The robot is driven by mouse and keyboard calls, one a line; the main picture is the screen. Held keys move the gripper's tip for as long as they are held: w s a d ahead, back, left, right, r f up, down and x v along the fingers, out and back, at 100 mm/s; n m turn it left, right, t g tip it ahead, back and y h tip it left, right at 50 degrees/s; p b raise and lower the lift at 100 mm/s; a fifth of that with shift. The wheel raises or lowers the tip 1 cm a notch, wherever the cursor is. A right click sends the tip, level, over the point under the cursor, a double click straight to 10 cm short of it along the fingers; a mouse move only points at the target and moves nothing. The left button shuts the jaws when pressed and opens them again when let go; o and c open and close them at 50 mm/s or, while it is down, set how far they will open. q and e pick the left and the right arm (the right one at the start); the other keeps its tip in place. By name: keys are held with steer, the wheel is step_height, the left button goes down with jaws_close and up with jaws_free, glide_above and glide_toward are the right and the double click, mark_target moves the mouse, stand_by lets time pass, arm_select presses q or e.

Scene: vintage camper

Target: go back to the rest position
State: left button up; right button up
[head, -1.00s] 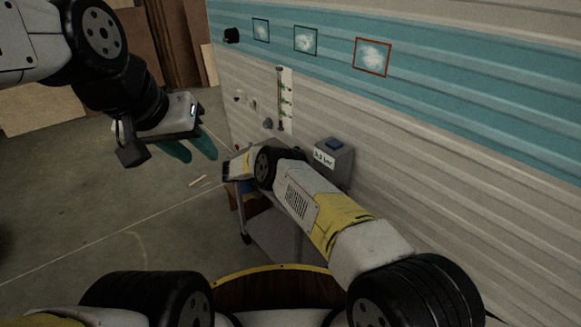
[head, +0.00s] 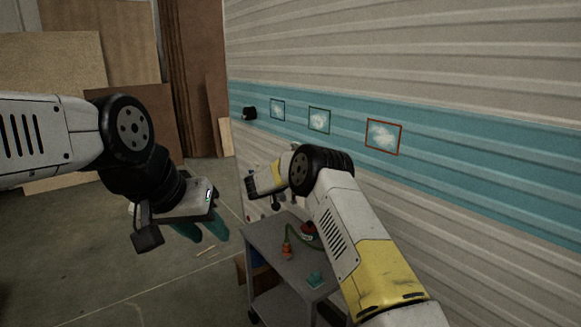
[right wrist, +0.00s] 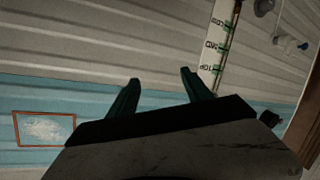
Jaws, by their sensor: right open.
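My left gripper (head: 209,236) hangs at the left of the head view, its two teal fingers pointing down and apart, with nothing between them. My right arm reaches up along the camper wall in the head view, its wrist end near the wall; its fingers are hidden there. In the right wrist view my right gripper (right wrist: 159,76) shows two teal fingers spread apart and empty, in front of the camper's siding.
A grey cart (head: 275,246) with a green hose, a red-orange item and a teal item stands below my right arm. The camper wall (head: 480,165) with framed pictures is close on the right. Wooden boards (head: 55,80) lean at the back left; open floor lies at the left.

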step_height(320, 180, up, 21)
steer(key=s+a+n+t+y, duration=0.2)
steer(key=t+y, duration=0.2)
steer(key=y, duration=0.3)
steer(key=s+r+n+g+y, duration=0.1)
steer(key=s+r+n+y, duration=0.2)
steer(key=s, duration=0.4)
steer(key=s+r+g+y, duration=0.1)
steer(key=s+r+y, duration=0.2)
steer(key=s+r, duration=0.3)
steer(key=s+d+f+g, duration=0.2)
steer(key=s+d+f, duration=0.2)
steer(key=s, duration=0.9)
steer(key=s+d+f+m+g+h, duration=0.1)
steer(key=s+d+f+g, duration=0.2)
steer(key=s, duration=1.1)
steer(key=s+d+f+g, duration=0.2)
steer(key=s+d+f, duration=0.2)
steer(key=s, duration=1)
step_height(320, 180, down, 3)
steer(key=shift+d+f+m+g, duration=0.1)
steer(key=shift+d+m+g, duration=0.3)
steer(key=shift+o, duration=0.2)
